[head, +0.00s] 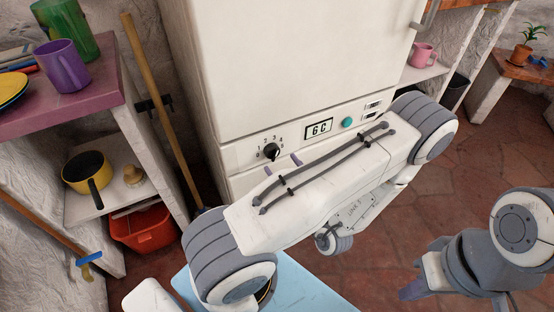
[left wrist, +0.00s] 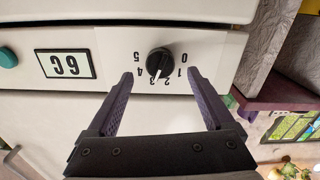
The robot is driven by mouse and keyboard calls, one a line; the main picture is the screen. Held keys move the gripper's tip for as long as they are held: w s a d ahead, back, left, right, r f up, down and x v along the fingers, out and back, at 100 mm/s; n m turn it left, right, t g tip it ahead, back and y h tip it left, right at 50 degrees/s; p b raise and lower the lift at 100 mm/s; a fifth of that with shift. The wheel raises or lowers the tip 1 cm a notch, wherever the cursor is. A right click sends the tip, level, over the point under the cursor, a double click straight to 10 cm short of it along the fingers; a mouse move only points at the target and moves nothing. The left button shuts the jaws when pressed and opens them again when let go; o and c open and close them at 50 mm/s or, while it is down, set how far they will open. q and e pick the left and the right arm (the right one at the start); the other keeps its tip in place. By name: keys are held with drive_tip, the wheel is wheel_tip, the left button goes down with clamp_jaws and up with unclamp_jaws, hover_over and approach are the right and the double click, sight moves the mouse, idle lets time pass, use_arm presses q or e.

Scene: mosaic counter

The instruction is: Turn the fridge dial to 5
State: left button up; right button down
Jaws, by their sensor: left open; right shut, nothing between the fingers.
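The fridge dial (head: 272,152) is a black round knob on the cream panel low on the fridge (head: 290,60), with numbers around it. In the left wrist view the dial (left wrist: 158,62) appears upside down. Its white pointer mark seems to point near 3, perhaps between 2 and 3. My left gripper (left wrist: 160,77) is open and empty, its purple fingertips spread on either side of the dial's lower edge in that view. They look short of the knob. In the head view only its purple tips (head: 290,160) show past my arm. My right gripper (head: 412,291) is shut and empty, low at the right.
A teal button (head: 347,122) and a GC badge (head: 319,128) sit beside the dial on the panel. A broom handle (head: 160,110) leans left of the fridge. A shelf unit (head: 100,110) with mugs and a yellow pan (head: 86,172) stands at left. The tiled floor at right is open.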

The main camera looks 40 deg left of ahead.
sight(273, 152)
use_arm(q)
drive_tip(key=shift+x, duration=2.05)
drive_tip(key=c, duration=1.4)
